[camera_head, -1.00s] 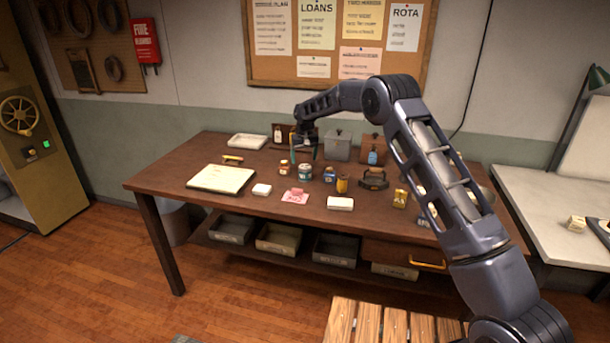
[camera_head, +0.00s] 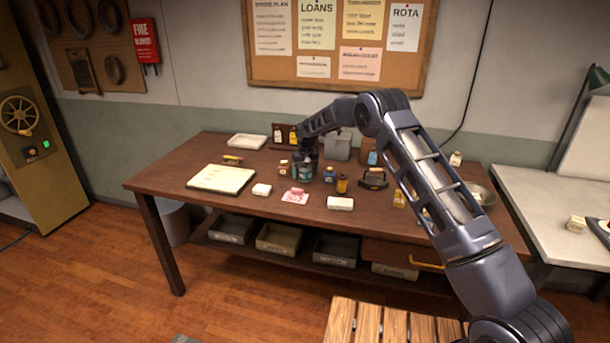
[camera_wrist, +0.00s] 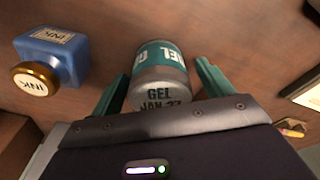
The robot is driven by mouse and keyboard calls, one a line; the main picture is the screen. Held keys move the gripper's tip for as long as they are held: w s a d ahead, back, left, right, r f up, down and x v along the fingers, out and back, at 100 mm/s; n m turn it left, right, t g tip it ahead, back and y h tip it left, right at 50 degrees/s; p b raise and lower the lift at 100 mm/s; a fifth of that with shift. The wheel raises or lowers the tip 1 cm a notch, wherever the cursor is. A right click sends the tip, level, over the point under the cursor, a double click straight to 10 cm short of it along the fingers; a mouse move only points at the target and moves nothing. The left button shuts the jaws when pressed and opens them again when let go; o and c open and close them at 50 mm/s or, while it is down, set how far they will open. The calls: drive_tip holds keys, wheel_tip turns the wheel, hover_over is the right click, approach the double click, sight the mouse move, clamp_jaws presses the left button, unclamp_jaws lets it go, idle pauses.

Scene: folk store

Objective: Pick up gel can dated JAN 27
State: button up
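The gel can (camera_wrist: 161,58) is a grey and teal cylinder in the middle of the wrist view, and its lid reads GEL JAN 27. In the head view the can (camera_head: 305,174) stands on the wooden table, partly hidden by my gripper (camera_head: 306,161). In the wrist view my gripper (camera_wrist: 163,82) is open, with one teal finger on each side of the can. Narrow gaps show between the fingers and the can, so it does not look clamped.
A blue ink bottle (camera_wrist: 52,52) stands close beside the can; the head view also shows it (camera_head: 329,174). A small jar (camera_head: 284,168) stands just left of the can. A grey metal box (camera_head: 338,147) is behind. A pink item (camera_head: 296,194) and white block (camera_head: 262,189) lie in front.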

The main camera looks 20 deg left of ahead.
drive_tip(key=c, duration=1.1)
drive_tip(key=shift+r, duration=0.1)
